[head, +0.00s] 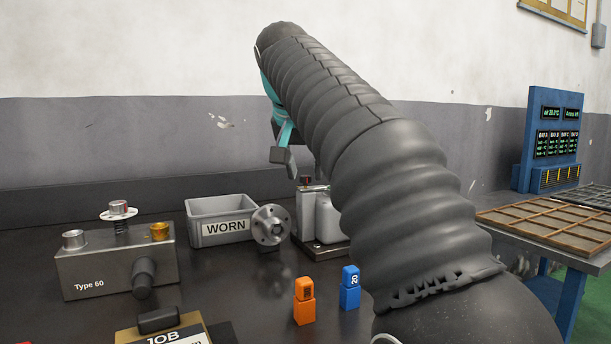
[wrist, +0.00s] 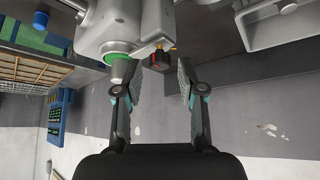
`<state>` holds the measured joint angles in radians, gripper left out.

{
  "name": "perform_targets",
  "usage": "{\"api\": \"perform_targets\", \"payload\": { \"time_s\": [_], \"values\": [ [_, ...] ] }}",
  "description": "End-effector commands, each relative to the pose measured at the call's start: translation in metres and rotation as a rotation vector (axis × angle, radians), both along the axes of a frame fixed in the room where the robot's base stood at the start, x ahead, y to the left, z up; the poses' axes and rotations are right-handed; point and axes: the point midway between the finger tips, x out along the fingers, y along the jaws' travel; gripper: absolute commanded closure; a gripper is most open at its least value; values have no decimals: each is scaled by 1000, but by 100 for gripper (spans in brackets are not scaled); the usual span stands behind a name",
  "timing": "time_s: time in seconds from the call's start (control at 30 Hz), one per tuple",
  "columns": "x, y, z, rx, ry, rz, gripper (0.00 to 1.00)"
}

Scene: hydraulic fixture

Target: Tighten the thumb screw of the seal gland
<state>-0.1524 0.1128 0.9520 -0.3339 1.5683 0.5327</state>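My gripper (wrist: 160,82) is open in the wrist view, its two fingers apart with nothing between the pads. In the head view, part of my gripper (head: 283,150) shows beyond my arm, above a grey metal fixture (head: 328,222). A small dark red and black knob (wrist: 159,61) lies just beyond the fingertips in the wrist view, roughly in line with the gap. A similar dark red top (head: 305,180) shows on the fixture in the head view. I cannot tell for sure whether this is the thumb screw. My arm hides part of the fixture.
A "Type 60" block (head: 117,263) with several fittings stands at left. A grey WORN bin (head: 222,212) and a round flange (head: 271,225) are near the fixture. Orange (head: 304,302) and blue (head: 349,288) blocks stand in front. A wall is behind.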

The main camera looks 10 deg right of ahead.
Motion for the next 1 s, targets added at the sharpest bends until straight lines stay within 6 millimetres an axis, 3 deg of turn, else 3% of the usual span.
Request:
{"api": "perform_targets", "payload": {
  "time_s": [0.1,0.47,1.0],
  "values": [
    [0,0,9,0,0,0,60],
    [0,0,8,0,0,0,60],
    [0,0,-16,0,1,0,60]
  ]
}}
